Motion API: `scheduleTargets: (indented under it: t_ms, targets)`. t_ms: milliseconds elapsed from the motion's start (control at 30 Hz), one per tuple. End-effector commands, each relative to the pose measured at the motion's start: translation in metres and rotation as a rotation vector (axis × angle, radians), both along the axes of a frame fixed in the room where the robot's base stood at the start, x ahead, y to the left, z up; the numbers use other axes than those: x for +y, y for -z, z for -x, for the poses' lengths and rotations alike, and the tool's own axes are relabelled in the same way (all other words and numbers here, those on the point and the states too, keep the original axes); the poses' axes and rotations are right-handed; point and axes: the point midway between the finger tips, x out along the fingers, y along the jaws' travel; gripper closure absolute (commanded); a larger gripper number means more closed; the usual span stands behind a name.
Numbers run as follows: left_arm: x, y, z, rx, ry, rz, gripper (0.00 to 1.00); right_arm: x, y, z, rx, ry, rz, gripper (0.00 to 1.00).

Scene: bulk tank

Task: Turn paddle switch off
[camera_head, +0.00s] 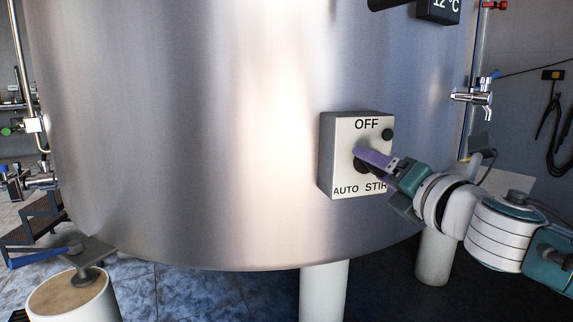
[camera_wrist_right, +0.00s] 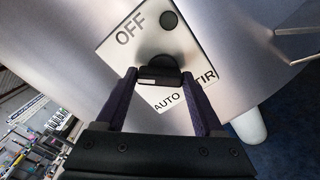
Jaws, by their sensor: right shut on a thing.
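The switch box (camera_head: 340,130) is a pale box on the front of the steel tank, marked OFF at the top, AUTO at lower left and STIR at lower right. Its black paddle knob (camera_wrist_right: 155,66) sits in the middle of the face. My right gripper (camera_head: 366,160) reaches in from the right with purple fingers, which partly hide the knob in the head view. In the right wrist view the fingers are shut on the paddle, one on each side. I cannot tell for sure which label the paddle points to. My left gripper is out of view.
The large steel tank (camera_head: 180,130) fills the middle. A dark green round button or lamp (camera_head: 387,134) is at the box's upper right. A tap (camera_head: 478,96) stands out on the right. A temperature display (camera_head: 438,8) is above. White legs (camera_head: 323,290) stand below.

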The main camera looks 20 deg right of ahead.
Motion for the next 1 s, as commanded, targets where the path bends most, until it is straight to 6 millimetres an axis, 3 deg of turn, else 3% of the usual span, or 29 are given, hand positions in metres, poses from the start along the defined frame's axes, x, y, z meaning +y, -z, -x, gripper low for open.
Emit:
scheduleTargets:
  t_ms: [600, 1000]
  targets:
    - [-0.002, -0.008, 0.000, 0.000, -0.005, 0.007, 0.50, -0.002, -0.002, 0.000, -0.054, 0.000, -0.561, 0.86]
    - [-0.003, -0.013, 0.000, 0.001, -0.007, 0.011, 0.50, -0.003, -0.002, 0.000, -0.075, -0.001, -0.770, 0.86]
